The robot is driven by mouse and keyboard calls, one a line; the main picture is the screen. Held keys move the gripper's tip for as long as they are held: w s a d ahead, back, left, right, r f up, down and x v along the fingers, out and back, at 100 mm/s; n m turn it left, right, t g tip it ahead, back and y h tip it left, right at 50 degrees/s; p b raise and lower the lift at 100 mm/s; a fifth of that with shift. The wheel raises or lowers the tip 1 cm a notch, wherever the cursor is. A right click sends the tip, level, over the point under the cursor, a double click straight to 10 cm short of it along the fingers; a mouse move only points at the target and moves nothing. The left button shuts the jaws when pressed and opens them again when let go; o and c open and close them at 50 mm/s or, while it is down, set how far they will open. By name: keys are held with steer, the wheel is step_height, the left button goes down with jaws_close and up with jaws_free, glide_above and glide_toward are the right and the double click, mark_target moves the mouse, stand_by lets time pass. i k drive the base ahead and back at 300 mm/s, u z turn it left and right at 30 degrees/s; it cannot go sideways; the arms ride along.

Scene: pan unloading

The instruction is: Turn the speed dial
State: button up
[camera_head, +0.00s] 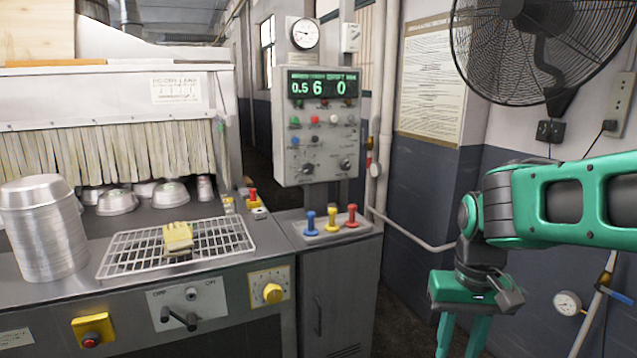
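A yellow dial (272,293) sits on a pale plate with scale marks on the front of the metal machine, right of the OFF/ON switch plate. I cannot read its label. Two more dark knobs show low on the grey control panel, a left knob (307,168) and a right knob (345,165). My gripper (461,345) hangs pointing down at the lower right, well to the right of the yellow dial and apart from it. Its two green fingers are spread with an empty gap between them; their tips are cut off by the bottom edge.
A wire rack (215,240) with a yellow glove (178,238) and a stack of pans (42,235) stand on the counter. Three coloured levers (332,222) stand below the panel. A black switch handle (180,318) juts from the front. A fan (545,45) hangs upper right.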

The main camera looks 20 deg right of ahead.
mark_target(308, 169)
steer(key=k, duration=1.05)
steer(key=z, duration=1.55)
steer(key=i, duration=0.75)
steer(key=u, duration=1.65)
steer(key=i, duration=1)
steer(key=z, duration=0.1)
